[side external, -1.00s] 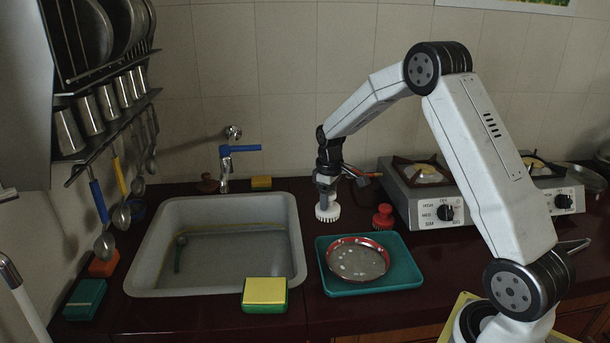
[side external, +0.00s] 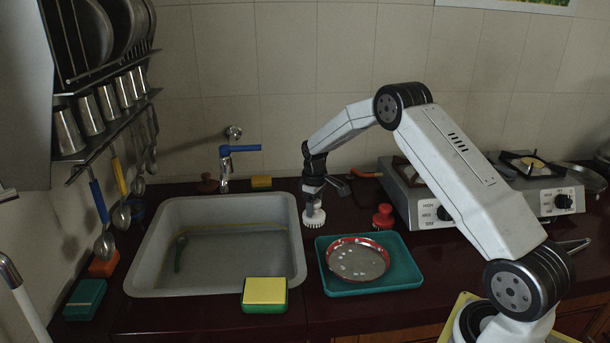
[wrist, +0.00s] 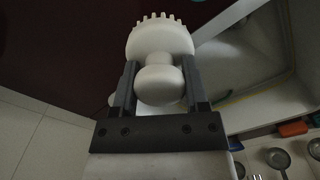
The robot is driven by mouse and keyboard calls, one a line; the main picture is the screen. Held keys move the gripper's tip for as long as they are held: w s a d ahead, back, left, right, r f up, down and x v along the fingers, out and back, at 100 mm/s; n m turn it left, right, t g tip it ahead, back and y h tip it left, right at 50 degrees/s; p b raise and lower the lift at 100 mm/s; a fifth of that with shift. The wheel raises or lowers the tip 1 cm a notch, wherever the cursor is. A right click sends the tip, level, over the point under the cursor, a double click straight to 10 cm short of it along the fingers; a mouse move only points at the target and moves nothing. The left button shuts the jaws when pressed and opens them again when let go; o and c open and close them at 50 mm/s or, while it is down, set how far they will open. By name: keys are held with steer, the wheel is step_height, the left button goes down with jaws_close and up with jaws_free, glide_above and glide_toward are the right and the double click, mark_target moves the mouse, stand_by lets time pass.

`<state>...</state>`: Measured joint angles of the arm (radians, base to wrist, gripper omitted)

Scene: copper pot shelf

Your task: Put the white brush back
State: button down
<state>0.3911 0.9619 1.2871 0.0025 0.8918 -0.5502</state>
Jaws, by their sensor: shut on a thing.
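The white brush (side external: 314,217) has a round head with bristles pointing down and sits low over the counter, just right of the sink's right rim. I cannot tell whether its bristles touch the counter. My gripper (side external: 313,191) is above it, shut on its knob. In the wrist view, the dark fingers of my gripper (wrist: 158,88) stand on both sides of the white brush's round knob, with the toothed bristle edge (wrist: 160,20) beyond them.
A red brush (side external: 383,216) stands on the counter to the right. A teal tray (side external: 408,268) in front holds a red-rimmed plate (side external: 358,259). The sink (side external: 158,237) is to the left. A stove (side external: 432,205) stands at right. A yellow-green sponge (side external: 264,292) lies on the sink's front edge.

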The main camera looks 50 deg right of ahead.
steer(key=shift+f, duration=0.1)
steer(key=shift+w+f, duration=0.2)
steer(key=shift+w+d+f, duration=0.1)
steer(key=shift+f, duration=1.45)
steer(key=shift+f, duration=0.1)
steer(key=shift+c, duration=0.5)
jaws_free()
step_height(320, 180, up, 12)
steer(key=shift+r, duration=0.15)
